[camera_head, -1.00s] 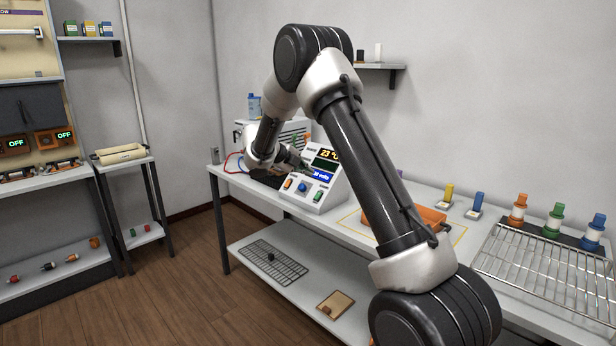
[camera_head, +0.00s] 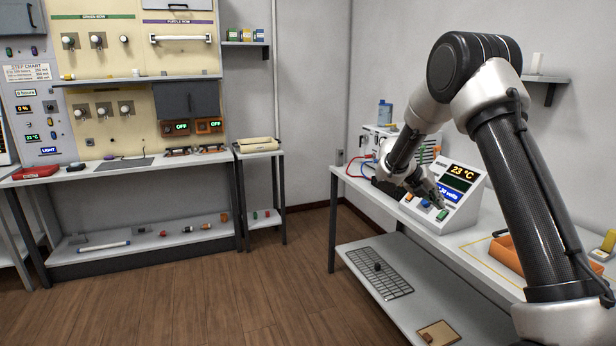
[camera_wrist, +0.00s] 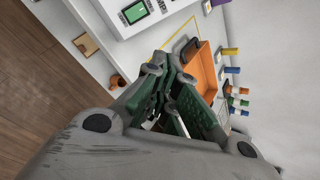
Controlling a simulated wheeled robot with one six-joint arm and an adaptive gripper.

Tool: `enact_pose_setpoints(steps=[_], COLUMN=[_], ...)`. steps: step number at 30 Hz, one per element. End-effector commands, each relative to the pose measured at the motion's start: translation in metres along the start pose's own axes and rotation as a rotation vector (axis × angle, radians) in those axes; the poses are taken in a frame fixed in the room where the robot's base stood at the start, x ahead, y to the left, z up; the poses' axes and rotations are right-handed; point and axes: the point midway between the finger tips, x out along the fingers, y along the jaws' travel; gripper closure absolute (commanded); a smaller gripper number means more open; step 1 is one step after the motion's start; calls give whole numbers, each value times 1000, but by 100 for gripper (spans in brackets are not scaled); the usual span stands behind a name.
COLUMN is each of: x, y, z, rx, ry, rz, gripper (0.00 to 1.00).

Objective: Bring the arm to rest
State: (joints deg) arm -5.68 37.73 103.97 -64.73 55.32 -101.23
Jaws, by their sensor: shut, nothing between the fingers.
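My gripper (camera_head: 437,199) is in the head view at the right, at the end of my bent arm. It hangs in front of the white instrument box (camera_head: 466,196), which has a 23 °C display and coloured buttons. I cannot tell from this view whether it touches the box. In the wrist view my gripper's green-padded fingers (camera_wrist: 172,68) are closed together with nothing held between them. The edge of the instrument box also shows at the top of the wrist view (camera_wrist: 112,12).
The white right-hand bench (camera_head: 470,243) carries an orange tray (camera_head: 506,255). A wire rack (camera_head: 380,272) lies on its lower shelf. A left bench (camera_head: 60,174) with a tool panel stands along the back wall. The wooden floor (camera_head: 210,290) between the benches is clear.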

Motion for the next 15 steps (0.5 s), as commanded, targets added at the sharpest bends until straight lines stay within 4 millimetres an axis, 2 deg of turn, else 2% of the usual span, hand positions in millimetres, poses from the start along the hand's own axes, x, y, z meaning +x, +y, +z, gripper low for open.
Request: enact_pose_setpoints(steps=[1, 5, 9, 12, 15], x=[4, -17, -61, -94, -123], y=[-7, -48, -105, -138, -165], z=[-26, -83, -148, -189, -228], rx=[184, 769, 1419, 1786, 2079], ry=[68, 240, 436, 566, 696], rz=[-2, -37, -126, -199, -266], gripper=[100, 100, 100, 100, 100])
